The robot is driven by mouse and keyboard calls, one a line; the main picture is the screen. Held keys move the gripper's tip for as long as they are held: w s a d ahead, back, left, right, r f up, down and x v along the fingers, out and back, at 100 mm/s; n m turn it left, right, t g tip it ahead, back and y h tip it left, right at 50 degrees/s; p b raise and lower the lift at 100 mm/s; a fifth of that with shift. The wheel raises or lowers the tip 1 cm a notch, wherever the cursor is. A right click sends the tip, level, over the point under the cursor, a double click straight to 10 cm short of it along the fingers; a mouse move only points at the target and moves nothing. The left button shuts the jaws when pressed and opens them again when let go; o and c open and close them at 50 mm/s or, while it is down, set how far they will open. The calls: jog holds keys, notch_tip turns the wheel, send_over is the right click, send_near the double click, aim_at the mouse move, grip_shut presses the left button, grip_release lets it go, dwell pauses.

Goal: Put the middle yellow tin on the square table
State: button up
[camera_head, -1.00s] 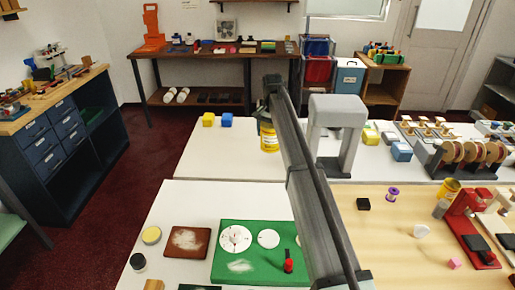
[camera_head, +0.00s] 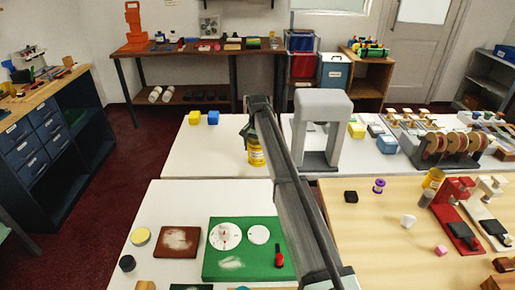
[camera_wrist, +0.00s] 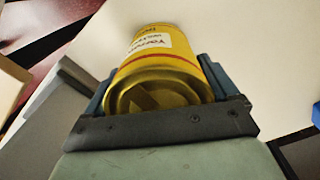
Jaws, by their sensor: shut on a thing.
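A yellow tin with a white label (camera_head: 256,153) is in my gripper (camera_head: 251,138), over the far white table (camera_head: 217,158). In the wrist view the tin (camera_wrist: 160,72) lies between the two fingers of my gripper (camera_wrist: 165,85), its round end facing the camera. The fingers touch it on both sides. I cannot tell whether its base touches the table. Another yellow tin (camera_head: 433,178) stands on the wooden-topped table (camera_head: 365,235) at the right. I cannot tell which surface is the square table.
A grey arch (camera_head: 324,108) stands just right of my arm. The near white table holds a green board (camera_head: 222,268). The far table's left front is clear.

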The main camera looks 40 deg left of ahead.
jog(key=o, duration=1.3)
jog(key=shift+f, duration=0.1)
jog(key=shift+c, duration=0.2)
notch_tip(320, 180, up, 12)
jog(key=shift+r, duration=0.15)
